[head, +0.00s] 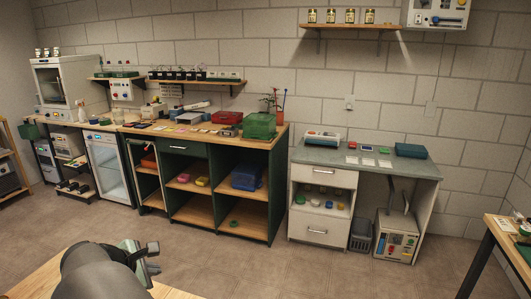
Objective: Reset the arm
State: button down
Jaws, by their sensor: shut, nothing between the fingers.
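My arm reaches in from the bottom left of the head view. My gripper (148,256) is at its end, in front of the open floor and above a wooden surface. The gripper is small in the picture, and it is shut and empty. It is well apart from the benches and touches nothing that I can see.
A wooden surface (180,291) lies under my arm. Ahead stand a green cabinet bench (275,190) with a green box (260,125) on top, and a grey-topped bench (420,169). A table (492,221) stands at right. The floor (260,262) between is clear.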

jog(key=d+m+g, duration=0.6)
jog(key=d+m, duration=0.6)
jog(key=d, duration=1.9)
jog(key=s+d+f+m+g+y, duration=0.1)
jog(key=s+d+m, duration=1.1)
jog(key=s+d, duration=0.3)
jog(key=s, duration=0.3)
jog(key=shift+s+f+g+y, duration=0.3)
jog(key=shift+y, duration=0.1)
